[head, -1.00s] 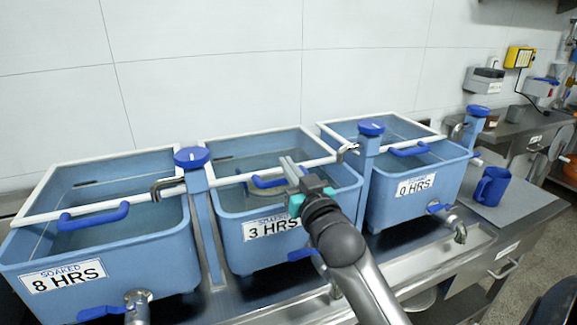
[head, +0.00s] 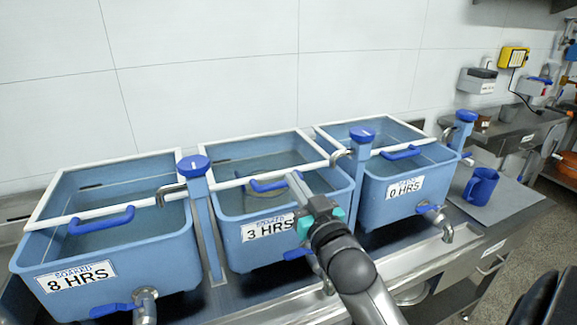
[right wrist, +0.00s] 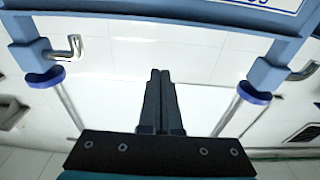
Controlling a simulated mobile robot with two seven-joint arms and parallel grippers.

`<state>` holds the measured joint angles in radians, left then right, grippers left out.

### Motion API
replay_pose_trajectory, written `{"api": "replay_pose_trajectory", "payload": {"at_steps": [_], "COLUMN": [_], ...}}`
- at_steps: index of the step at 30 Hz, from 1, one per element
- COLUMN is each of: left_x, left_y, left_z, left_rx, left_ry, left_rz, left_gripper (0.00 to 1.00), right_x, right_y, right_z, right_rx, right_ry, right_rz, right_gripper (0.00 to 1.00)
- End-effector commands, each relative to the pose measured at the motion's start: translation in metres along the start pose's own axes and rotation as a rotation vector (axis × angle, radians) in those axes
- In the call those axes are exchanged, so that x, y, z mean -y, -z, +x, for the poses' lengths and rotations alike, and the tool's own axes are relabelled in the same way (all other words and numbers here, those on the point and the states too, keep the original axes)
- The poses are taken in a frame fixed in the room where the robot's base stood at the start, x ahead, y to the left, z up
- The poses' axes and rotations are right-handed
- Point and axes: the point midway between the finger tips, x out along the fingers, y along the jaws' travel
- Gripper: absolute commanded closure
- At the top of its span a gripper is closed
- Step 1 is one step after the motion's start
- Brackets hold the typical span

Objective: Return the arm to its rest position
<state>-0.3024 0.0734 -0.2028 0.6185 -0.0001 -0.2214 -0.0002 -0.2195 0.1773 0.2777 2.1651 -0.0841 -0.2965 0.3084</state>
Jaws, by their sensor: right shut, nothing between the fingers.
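My right arm comes in from the lower right of the head view. Its gripper (head: 294,179) is in front of and over the front rim of the middle blue tank (head: 230,225), labelled 3 HRS. The two dark fingers are together and empty, as the right wrist view (right wrist: 159,78) shows. I cannot tell whether the fingers touch the tank. The gripper covers part of the tank's front near its label. My left gripper is out of view.
The tank labelled 8 HRS (head: 150,245) stands left and the 0 HRS tank (head: 375,205) right. Posts with blue knobs (head: 193,166) and metal spouts stand between them. A blue mug (head: 481,187) stands on the counter at right. Taps jut from the tank fronts.

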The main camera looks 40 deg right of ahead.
Motion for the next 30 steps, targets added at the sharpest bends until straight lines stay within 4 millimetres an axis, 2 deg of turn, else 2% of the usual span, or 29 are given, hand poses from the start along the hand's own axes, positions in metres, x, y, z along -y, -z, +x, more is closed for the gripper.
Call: {"api": "replay_pose_trajectory", "payload": {"at_steps": [3,9,20,23,25,30], "left_x": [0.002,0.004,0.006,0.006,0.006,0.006], "left_y": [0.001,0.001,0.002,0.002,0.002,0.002], "left_z": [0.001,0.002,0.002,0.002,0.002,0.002], "left_rx": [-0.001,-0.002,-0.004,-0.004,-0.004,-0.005], "left_ry": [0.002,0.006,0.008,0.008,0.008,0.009], "left_rz": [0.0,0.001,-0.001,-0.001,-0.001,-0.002], "left_gripper": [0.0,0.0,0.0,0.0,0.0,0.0], "right_x": [0.0,0.0,0.001,0.006,0.015,0.043], "right_y": [-0.007,-0.014,-0.017,-0.029,-0.045,-0.101], "right_z": [-0.017,-0.033,-0.037,-0.041,-0.047,-0.082], "right_rx": [0.003,0.002,0.01,0.072,0.154,0.449], "right_ry": [-0.001,-0.001,0.0,0.004,0.012,0.051], "right_rz": [0.0,0.0,0.0,-0.004,-0.01,-0.047], "right_gripper": [1.0,1.0,1.0,1.0,1.0,1.0]}}
